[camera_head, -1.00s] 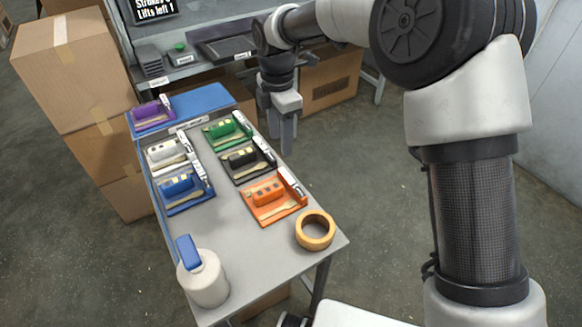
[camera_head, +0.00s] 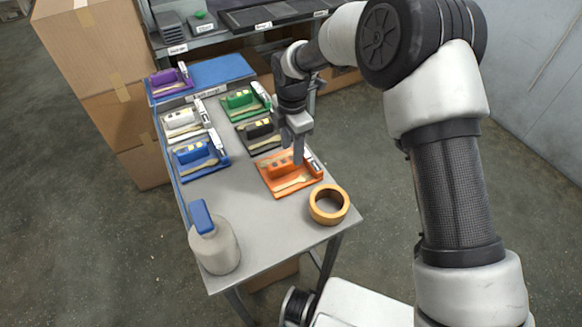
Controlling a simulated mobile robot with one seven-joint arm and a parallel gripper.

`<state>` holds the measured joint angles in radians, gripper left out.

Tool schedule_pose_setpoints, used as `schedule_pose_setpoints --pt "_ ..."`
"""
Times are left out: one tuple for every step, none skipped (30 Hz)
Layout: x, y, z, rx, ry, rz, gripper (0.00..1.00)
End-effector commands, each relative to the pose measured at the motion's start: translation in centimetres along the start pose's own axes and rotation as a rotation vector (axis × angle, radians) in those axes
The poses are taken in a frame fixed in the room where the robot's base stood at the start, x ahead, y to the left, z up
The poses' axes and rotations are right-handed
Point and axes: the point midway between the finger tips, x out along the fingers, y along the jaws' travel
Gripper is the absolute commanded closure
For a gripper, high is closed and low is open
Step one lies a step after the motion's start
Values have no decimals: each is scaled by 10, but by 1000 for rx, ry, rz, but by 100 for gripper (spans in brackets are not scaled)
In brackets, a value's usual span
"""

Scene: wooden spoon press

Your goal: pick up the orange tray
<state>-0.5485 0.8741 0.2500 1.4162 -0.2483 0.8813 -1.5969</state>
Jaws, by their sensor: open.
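The orange tray (camera_head: 281,191) lies near the right edge of the grey table. It holds an orange block with dark marks, a wooden spoon and a white labelled piece at its right side. My gripper (camera_head: 298,158) points down over the back right part of the tray and covers some of it. It is open, with nothing seen between its fingers. I cannot tell whether the fingertips touch the tray or its contents.
An orange tape ring (camera_head: 329,205) lies just in front of the tray. A black tray (camera_head: 262,146) and a green tray (camera_head: 244,112) lie behind it. Blue (camera_head: 187,175), white (camera_head: 170,134) and purple (camera_head: 160,94) trays are left. A spray bottle (camera_head: 217,252) stands front left.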

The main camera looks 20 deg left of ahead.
Motion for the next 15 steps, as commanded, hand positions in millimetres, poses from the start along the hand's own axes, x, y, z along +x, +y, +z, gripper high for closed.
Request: schedule_pose_setpoints --pt "7 -1 -1 -1 1 -3 55" --pt "11 -1 -2 -1 1 -3 55" --pt "17 -1 -2 0 1 -4 55" --pt "22 -1 -2 0 1 -4 55" --pt "27 -1 -3 0 1 -4 55" --pt "33 -1 -3 0 1 -4 55" --pt "38 -1 -3 -1 1 -4 55" --pt "41 0 -3 -1 1 -3 55" --pt "45 0 -3 -1 0 -2 55" --pt "46 0 -3 0 0 -2 55" --pt "47 0 -3 0 0 -1 55" --pt "48 0 -2 0 0 -1 55" --pt "47 0 -2 0 0 -1 55" --pt "47 0 -2 0 0 0 55" --pt "47 0 -2 0 0 0 55"
